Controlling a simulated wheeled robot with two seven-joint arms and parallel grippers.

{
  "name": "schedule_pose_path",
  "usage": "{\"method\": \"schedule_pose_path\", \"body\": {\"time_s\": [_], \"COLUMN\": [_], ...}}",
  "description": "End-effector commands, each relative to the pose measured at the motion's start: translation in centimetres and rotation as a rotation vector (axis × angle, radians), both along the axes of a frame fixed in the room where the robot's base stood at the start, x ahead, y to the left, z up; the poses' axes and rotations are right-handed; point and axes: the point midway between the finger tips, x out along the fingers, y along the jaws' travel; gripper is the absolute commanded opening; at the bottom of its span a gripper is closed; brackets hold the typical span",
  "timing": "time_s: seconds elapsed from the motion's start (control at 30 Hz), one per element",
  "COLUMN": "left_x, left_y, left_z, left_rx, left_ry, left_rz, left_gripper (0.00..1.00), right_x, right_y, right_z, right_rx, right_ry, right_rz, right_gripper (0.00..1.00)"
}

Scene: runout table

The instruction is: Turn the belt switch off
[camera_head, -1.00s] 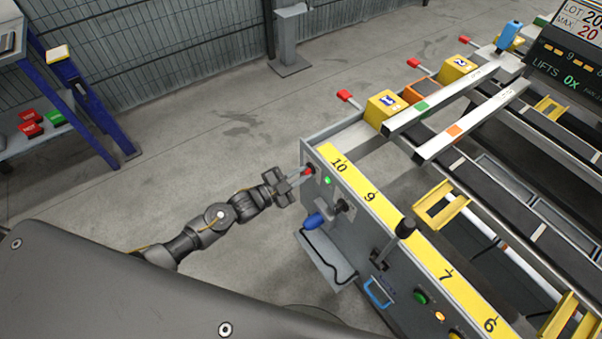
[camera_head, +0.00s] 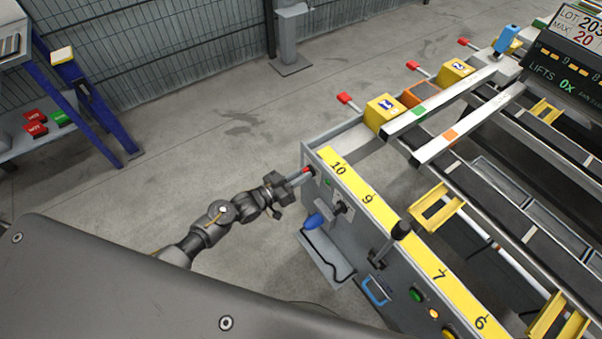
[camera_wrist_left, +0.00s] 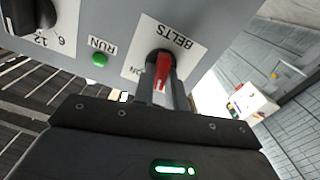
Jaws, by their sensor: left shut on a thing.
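The belt switch is a red lever (camera_wrist_left: 163,70) on a white plate marked BELTS, with ON partly readable, on the grey panel. In the head view the red lever (camera_head: 307,170) shows at the panel's far left end. My left gripper (camera_head: 300,174) reaches it from the left, and its two fingers (camera_wrist_left: 162,82) are shut on the lever, one on each side. The fingers hide part of the plate, including any OFF mark. My right gripper is not in view.
A green RUN lamp (camera_wrist_left: 99,59) and a black knob (camera_wrist_left: 34,14) sit beside the switch. A blue-handled part (camera_head: 314,221) and a small shelf (camera_head: 325,262) stick out below. The yellow numbered strip (camera_head: 400,230) tops the panel. Open floor lies left of the table.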

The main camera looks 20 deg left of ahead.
Motion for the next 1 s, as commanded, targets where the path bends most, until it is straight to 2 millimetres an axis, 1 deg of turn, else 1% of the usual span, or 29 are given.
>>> {"method": "schedule_pose_path", "body": {"time_s": [0.03, 0.2, 0.5, 0.7, 1.0], "left_x": [0.0, 0.1, 0.1, 0.1, 0.1], "left_y": [0.1, 0.1, 0.1, 0.2, 0.2], "left_z": [0.2, 0.2, 0.0, -0.1, -0.1], "left_rx": [-0.034, -0.154, -0.323, -0.392, -0.434], "left_ry": [0.029, 0.127, 0.270, 0.327, 0.360], "left_rz": [0.002, 0.001, 0.001, 0.001, 0.001], "left_gripper": [0.00, 0.00, 0.00, 0.00, 0.00], "right_x": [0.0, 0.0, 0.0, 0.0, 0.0], "right_y": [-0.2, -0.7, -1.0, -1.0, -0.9], "right_z": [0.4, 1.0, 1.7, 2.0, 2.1], "right_rx": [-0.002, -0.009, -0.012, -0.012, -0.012], "right_ry": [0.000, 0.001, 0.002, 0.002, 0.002], "right_rz": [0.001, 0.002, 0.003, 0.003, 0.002], "right_gripper": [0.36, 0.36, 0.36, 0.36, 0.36]}}
